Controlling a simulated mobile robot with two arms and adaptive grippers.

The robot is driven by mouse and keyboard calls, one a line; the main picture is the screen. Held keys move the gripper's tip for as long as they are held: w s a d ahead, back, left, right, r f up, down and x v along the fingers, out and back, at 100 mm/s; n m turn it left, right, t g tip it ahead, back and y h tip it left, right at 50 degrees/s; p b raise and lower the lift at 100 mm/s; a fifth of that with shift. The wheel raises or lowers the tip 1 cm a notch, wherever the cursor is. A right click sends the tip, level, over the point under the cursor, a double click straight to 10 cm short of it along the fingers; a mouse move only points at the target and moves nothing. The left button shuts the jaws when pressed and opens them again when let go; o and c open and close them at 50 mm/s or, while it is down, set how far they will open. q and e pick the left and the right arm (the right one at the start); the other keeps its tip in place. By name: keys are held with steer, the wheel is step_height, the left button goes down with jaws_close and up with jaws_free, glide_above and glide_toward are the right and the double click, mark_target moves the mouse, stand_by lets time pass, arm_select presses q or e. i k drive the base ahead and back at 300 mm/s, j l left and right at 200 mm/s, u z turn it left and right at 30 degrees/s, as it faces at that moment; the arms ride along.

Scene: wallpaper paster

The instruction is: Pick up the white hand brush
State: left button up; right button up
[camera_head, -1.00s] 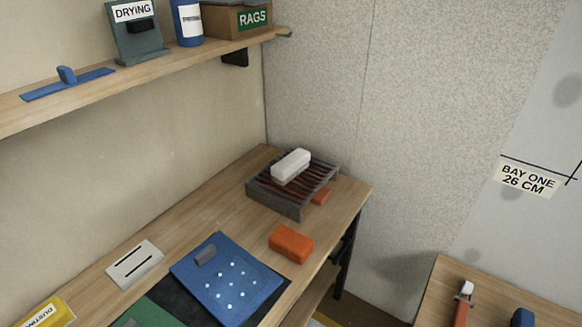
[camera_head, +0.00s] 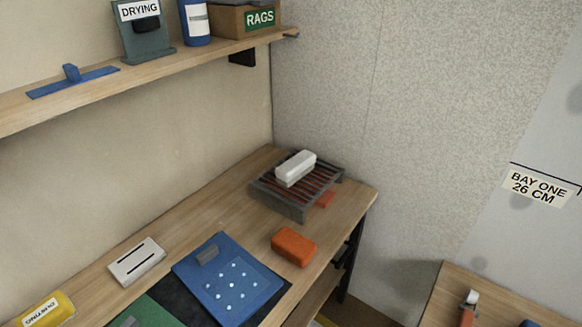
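A white block-shaped thing (camera_head: 296,166), which looks like the white hand brush, lies on a dark slatted rack (camera_head: 279,203). The rack stands at the far right corner of the wooden bench (camera_head: 215,213). Bristles cannot be made out at this size. Neither of my grippers shows in the head view.
An orange block (camera_head: 293,246) lies in front of the rack. A blue tray (camera_head: 240,294) with white dots and a white slotted plate (camera_head: 136,262) lie nearer. A shelf (camera_head: 90,91) runs above the bench at left. A second wooden surface (camera_head: 455,285) stands at lower right.

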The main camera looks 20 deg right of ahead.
mark_target(289, 173)
steer(key=l+u, duration=0.7)
steer(key=l, duration=0.15)
steer(key=k+l+u, duration=0.1)
steer(key=l+u, duration=0.2)
steer(key=l, duration=0.15)
